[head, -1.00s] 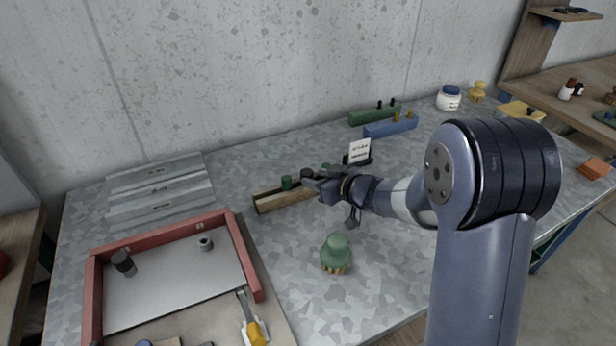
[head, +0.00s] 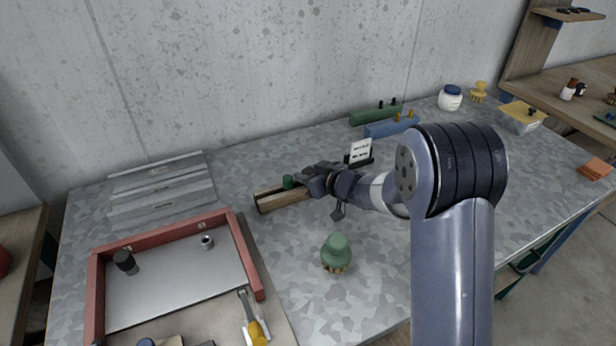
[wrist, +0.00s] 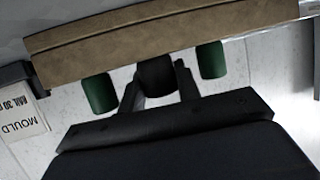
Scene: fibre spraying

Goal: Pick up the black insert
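The black insert (wrist: 157,78) stands at the wooden rail (wrist: 90,52) in the wrist view, between two green inserts, one on the left (wrist: 98,93) and one on the right (wrist: 211,60). My gripper (wrist: 160,82) has one finger on each side of the black insert. It looks open around it; whether the fingers touch it I cannot tell. In the head view my gripper (head: 311,180) is over the right part of the rail (head: 270,203) and hides the black insert. One green insert (head: 288,182) shows left of it.
A label card (head: 361,150) stands behind my gripper, with blue (head: 385,129) and green rails (head: 370,117) beyond. A green knobbed piece (head: 336,252) stands in front. A red-framed mould (head: 180,285) lies at left. The bench between them is clear.

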